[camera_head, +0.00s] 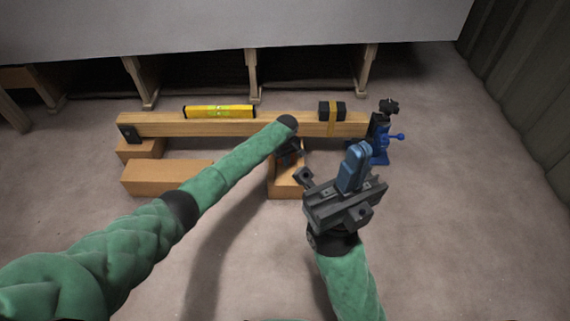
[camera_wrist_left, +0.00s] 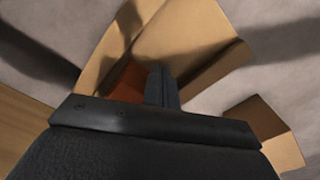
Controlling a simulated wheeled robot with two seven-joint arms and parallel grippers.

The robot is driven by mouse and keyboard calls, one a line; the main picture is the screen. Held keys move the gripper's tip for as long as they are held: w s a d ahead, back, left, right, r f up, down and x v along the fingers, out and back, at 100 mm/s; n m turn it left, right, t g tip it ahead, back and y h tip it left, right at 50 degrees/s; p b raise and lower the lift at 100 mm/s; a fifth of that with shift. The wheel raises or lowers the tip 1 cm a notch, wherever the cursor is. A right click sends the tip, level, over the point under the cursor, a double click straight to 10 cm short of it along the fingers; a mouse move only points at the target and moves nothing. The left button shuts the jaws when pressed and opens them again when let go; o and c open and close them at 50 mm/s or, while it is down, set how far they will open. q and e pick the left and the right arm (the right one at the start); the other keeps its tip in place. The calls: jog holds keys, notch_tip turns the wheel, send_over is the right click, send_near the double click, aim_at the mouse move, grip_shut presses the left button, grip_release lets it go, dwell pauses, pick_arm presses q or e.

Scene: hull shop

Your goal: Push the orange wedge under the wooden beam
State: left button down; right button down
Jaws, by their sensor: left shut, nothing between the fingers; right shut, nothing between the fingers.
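The wooden beam (camera_head: 225,126) lies level across the floor, resting at its left end on a wooden block. The orange wedge (camera_wrist_left: 130,83) shows in the left wrist view as a small orange-red piece on a wooden block, partly covered by my fingers; I cannot make it out in the head view. My left gripper (camera_head: 290,155) is shut and empty, low over the block just in front of the beam; its fingers (camera_wrist_left: 161,86) look beside the wedge, but contact is unclear. My right gripper (camera_head: 355,167) is shut and empty, raised to the right.
A yellow level (camera_head: 219,112) and a dark block with a yellow band (camera_head: 332,111) sit on the beam. A blue jack (camera_head: 381,145) stands at its right end. A loose wooden block (camera_head: 160,177) lies in front, left. The floor at right is clear.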

pick_arm(q)
jog(key=shift+w, duration=0.35)
dwell(0.6)
jog(key=shift+s+r+p, duration=0.1)
jog(key=shift+s+p, duration=0.35)
jog(key=shift+p, duration=0.1)
jog(key=shift+s+p, duration=1.05)
jog(key=shift+p, duration=0.2)
